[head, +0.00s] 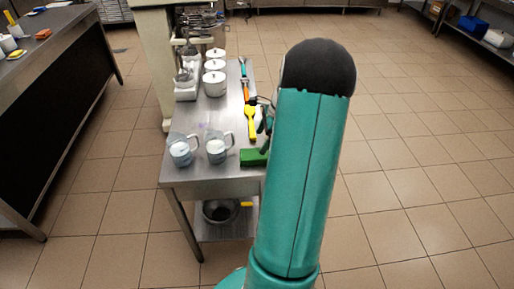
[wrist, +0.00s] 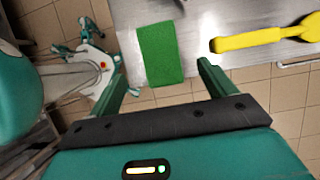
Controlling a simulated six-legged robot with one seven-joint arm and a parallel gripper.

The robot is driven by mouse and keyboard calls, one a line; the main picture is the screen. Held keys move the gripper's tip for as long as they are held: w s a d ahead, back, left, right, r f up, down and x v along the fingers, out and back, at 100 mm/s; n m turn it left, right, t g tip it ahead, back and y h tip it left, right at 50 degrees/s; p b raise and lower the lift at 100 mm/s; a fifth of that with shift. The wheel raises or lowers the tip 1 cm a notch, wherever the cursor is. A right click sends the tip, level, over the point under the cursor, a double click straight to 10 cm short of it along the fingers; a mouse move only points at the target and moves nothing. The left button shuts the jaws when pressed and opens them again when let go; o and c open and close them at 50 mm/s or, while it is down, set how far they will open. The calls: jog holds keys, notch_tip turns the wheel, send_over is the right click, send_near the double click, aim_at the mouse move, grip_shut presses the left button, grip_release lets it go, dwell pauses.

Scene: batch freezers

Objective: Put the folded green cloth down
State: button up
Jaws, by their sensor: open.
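The folded green cloth (head: 253,157) lies flat at the right front edge of the steel table, beside my arm. In the wrist view the cloth (wrist: 160,52) is a green rectangle on the table top, its near end at the table edge. My gripper (wrist: 161,65) is open, with one finger on each side of the cloth in the picture and visible gaps to both. I cannot tell its exact height over the cloth. In the head view my arm hides much of the gripper.
The steel table (head: 210,174) also holds two measuring jugs, white lidded pots and a yellow spatula (head: 251,122). The spatula also lies right of the cloth in the wrist view (wrist: 250,41). A metal bowl (head: 221,211) is on the lower shelf. Tiled floor at right is clear.

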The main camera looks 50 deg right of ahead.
jog(key=v, duration=0.4)
jog(key=w+a+r+n+h, duration=0.15)
jog(key=a+r+n, duration=0.25)
jog(key=a, duration=0.4)
jog(key=w+a+r+n, duration=0.3)
jog(key=a+r+n, duration=0.1)
jog(key=a, duration=0.3)
jog(key=w+a+r+n+h, duration=0.15)
jog(key=a+r+n, duration=0.25)
jog(key=a, duration=0.4)
jog(key=s+a+r+n, duration=0.1)
jog(key=s+a+n, duration=0.2)
jog(key=a+n, duration=0.2)
jog(key=s+a+r+n+t, duration=0.1)
jog(key=s+a+n, duration=0.2)
jog(key=a, duration=0.6)
jog(key=s+a+r+n+t, duration=0.1)
jog(key=s+a+r+n, duration=0.1)
jog(key=s+a+n, duration=0.2)
jog(key=a+n, duration=0.3)
jog(key=shift+a+n, duration=0.25)
jog(key=shift+n, duration=0.15)
jog(key=shift+r, duration=0.1)
jog(key=shift+c, duration=0.2)
